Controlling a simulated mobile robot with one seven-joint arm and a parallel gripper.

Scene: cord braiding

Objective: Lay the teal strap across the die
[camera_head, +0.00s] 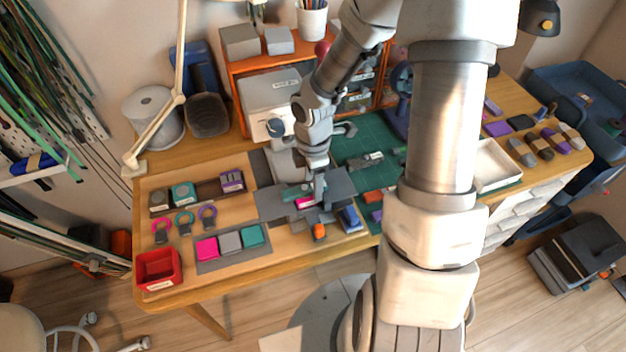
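My gripper (319,188) points down over the grey work area in the middle of the table. Its fingers are too small to tell open from shut. A teal piece (294,192), which looks like the teal strap, is just left of the fingers; I cannot tell whether it is held. A magenta piece (305,203) lies just below it in the picture, on or beside a grey block that may be the die (318,215). The die's outline is partly hidden by my gripper and these pieces.
Magenta (207,247), grey (229,242) and teal (251,235) squares lie on a grey mat at the front left. A red bin (158,268) stands at the left corner. A blue object (350,218) and an orange one (319,231) sit close to my gripper.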

